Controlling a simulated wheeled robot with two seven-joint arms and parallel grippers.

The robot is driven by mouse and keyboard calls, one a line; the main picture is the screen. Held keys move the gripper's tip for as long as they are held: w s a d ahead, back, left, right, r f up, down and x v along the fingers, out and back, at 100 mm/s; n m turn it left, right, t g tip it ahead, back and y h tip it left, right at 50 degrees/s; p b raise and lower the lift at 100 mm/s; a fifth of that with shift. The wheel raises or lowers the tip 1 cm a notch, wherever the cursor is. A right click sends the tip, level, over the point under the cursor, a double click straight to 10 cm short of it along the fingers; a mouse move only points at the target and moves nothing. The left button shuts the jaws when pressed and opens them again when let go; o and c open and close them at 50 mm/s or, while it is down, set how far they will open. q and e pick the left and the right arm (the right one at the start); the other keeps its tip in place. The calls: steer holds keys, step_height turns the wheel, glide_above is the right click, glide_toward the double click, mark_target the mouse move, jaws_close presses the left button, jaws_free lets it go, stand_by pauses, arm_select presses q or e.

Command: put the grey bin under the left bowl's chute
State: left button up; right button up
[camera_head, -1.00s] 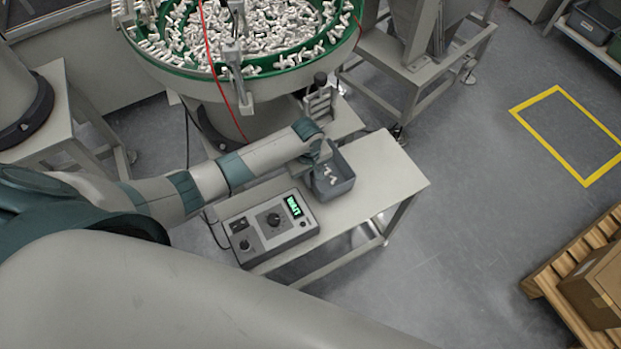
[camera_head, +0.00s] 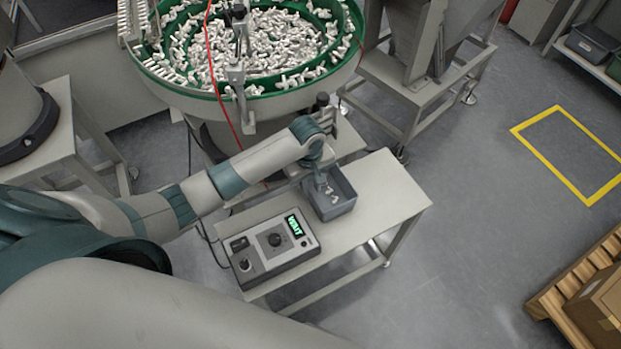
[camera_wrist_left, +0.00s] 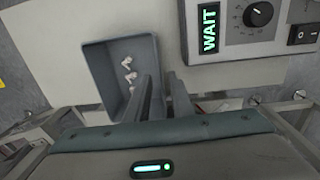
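The grey bin (camera_head: 345,205) stands on the small table by the bowl feeder, with a few white parts in it. It also shows in the left wrist view (camera_wrist_left: 93,65). My left gripper (camera_head: 322,186) is at the bin. In the left wrist view its fingers (camera_wrist_left: 162,80) are apart, one over the bin's inside and one beyond its near-right wall; contact is not clear. The left bowl (camera_head: 205,97), green-rimmed and full of white parts, stands behind the table. A dark chute-like fitting (camera_head: 320,108) is between bowl and bin. My right gripper is not in view.
A control box (camera_head: 268,250) reading WAIT sits beside the bin on the table (camera_head: 385,190). The table's right part is clear. A yellow floor marking (camera_head: 570,155), a pallet with a carton (camera_head: 600,305) and a shelf with bins (camera_head: 592,45) are at the right.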

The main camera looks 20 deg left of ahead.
arm_select(q)
step_height(320, 180, up, 5)
steer(key=shift+s+a, duration=0.1)
stand_by(1.5)
steer(key=shift+o, duration=1.2)
steer(key=shift+f, duration=0.1)
